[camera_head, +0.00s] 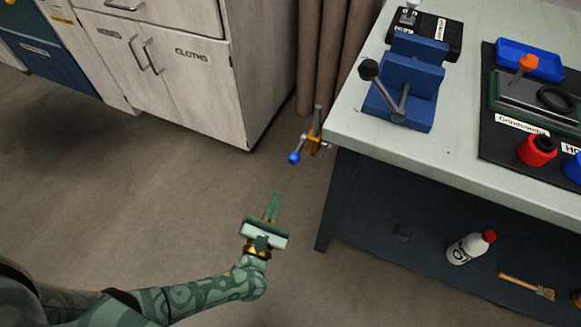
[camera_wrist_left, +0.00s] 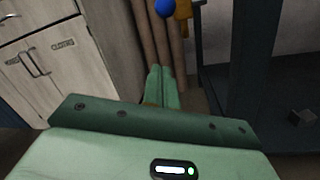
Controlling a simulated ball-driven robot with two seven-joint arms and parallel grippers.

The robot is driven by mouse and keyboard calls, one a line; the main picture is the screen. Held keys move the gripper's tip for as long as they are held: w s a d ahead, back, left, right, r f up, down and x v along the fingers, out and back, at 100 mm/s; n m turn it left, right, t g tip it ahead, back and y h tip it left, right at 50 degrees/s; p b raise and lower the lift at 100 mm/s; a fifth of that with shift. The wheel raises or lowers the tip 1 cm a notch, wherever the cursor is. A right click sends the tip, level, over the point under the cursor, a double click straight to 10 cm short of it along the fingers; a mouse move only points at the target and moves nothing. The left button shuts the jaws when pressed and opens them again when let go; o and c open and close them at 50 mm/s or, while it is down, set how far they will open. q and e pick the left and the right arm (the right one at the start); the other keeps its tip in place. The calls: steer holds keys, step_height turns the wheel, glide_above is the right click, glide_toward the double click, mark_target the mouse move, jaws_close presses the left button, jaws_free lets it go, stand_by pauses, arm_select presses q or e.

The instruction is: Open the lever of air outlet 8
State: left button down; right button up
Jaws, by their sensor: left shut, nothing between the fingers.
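The air outlet is a small brass valve (camera_head: 314,143) with a lever ending in a blue ball (camera_head: 294,158), beside the left corner of the workbench. I cannot read an outlet number on it. My left gripper (camera_head: 274,196) is shut and empty, apart from the valve, below and left of the blue ball in the head view. In the left wrist view, the closed fingers (camera_wrist_left: 161,72) point toward the blue ball (camera_wrist_left: 164,8) and the brass body (camera_wrist_left: 183,9) at the top edge, which cuts off part of them. My right gripper is not in view.
The pale green workbench (camera_head: 360,135) stands right of the valve, with a blue vise (camera_head: 415,85) near its corner. White cabinets (camera_head: 190,75) are at the back left, next to brown vertical pipes or folds (camera_head: 325,50). A bottle (camera_head: 466,248) and brush (camera_head: 525,286) are under the bench. Floor around my gripper is clear.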

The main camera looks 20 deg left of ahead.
mark_target(299, 149)
arm_select(q)
steer(key=shift+a+r+n, duration=0.1)
steer(key=shift+a+n, duration=0.05)
steer(key=shift+n, duration=0.25)
steer(key=shift+w, duration=0.1)
